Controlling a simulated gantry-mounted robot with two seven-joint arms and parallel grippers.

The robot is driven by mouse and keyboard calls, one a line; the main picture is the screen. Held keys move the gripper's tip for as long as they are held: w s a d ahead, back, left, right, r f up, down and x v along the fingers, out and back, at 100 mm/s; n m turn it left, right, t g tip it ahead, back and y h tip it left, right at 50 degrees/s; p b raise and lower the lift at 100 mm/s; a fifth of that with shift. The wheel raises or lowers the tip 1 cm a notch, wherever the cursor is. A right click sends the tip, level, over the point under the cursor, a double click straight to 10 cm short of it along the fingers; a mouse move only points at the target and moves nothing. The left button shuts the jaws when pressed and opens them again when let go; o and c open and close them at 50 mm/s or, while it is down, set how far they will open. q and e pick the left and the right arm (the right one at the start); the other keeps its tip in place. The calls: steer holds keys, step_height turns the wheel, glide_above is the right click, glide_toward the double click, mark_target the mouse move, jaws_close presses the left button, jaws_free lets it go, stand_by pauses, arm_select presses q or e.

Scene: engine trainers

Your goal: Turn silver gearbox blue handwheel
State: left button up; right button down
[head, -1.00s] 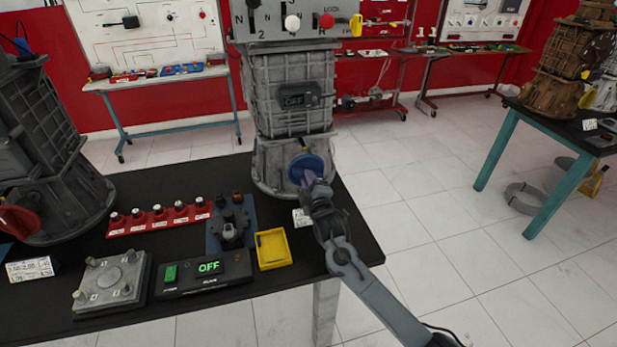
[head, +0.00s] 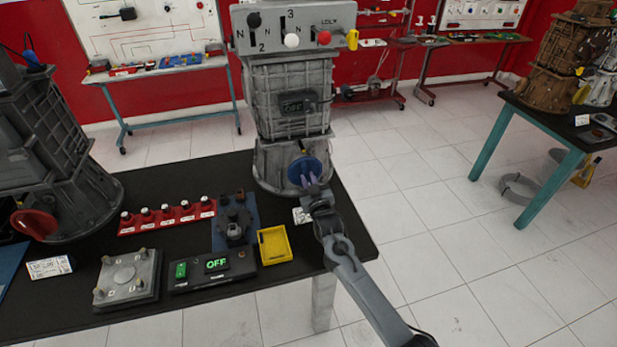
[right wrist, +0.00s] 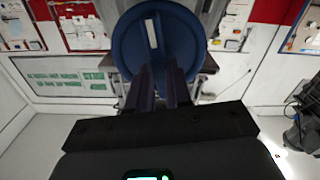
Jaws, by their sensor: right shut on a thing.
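The silver gearbox (head: 292,110) stands upright at the back of the black table. Its blue handwheel (head: 304,171) sits low on the front of the gearbox. In the right wrist view the blue handwheel (right wrist: 152,42) faces me, with a pale bar on its face. My right gripper (head: 312,182) is at the lower right of the wheel. In the right wrist view its two dark fingers (right wrist: 160,85) reach the lower part of the wheel and are shut on it. The fingertip contact is partly hidden. My left gripper is not in view.
A darker gearbox with a red handwheel (head: 36,224) stands at left. A red block with several knobs (head: 168,217), a yellow tray (head: 274,246), a control box reading OFF (head: 213,268) and a grey plate (head: 128,277) lie in front.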

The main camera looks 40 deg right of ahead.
steer(key=m+p, duration=0.1)
steer(key=m, duration=0.3)
steer(key=shift+d+m+p, duration=0.1)
steer(key=shift+m+p, duration=0.55)
steer(key=shift+m, duration=0.85)
steer(key=shift+d+m, duration=0.1)
steer(key=shift+m, duration=0.2)
steer(key=c, duration=1)
jaws_free()
steer(key=shift+c, duration=0.2)
steer(key=shift+s, duration=0.15)
